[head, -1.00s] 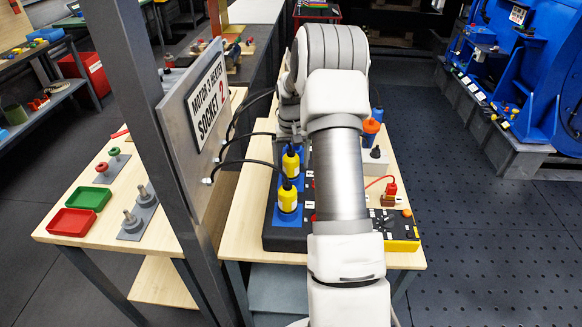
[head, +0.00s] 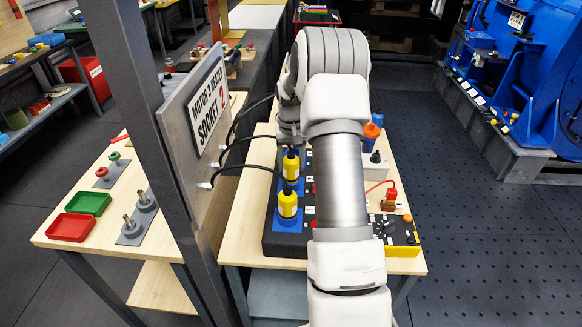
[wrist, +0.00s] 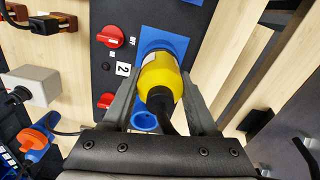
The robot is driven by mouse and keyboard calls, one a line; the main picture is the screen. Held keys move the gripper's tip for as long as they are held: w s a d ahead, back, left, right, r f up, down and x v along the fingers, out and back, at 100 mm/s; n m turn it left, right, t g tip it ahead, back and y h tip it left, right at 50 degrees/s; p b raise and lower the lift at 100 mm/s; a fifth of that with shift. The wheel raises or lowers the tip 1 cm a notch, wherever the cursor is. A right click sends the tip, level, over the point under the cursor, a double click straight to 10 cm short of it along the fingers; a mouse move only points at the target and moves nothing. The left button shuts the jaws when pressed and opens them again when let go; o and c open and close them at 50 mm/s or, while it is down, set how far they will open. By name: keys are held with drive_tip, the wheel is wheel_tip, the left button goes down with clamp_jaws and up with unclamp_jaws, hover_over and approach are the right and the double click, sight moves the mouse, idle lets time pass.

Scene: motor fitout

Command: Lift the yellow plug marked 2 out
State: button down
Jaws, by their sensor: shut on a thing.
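In the wrist view my gripper (wrist: 160,92) is shut on a yellow plug (wrist: 163,78) with a black cable end. The plug is over a blue plate (wrist: 185,22), beside a label marked 2 (wrist: 123,69). A blue ring (wrist: 145,121) shows next to the plug. I cannot tell whether the plug is still seated.
A sign plate (head: 208,103) on a grey post (head: 150,120) stands left of the plugs, with black cables running from it. Red knobs (wrist: 110,36) sit on the black panel. A grey box (wrist: 30,86) and an orange-and-blue connector (wrist: 36,140) are nearby.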

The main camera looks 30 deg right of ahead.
sight(291, 153)
wheel_tip(291, 153, up, 3)
drive_tip(key=w+d+r, duration=0.4)
drive_tip(key=d+r, duration=0.3)
drive_tip(key=d, duration=0.4)
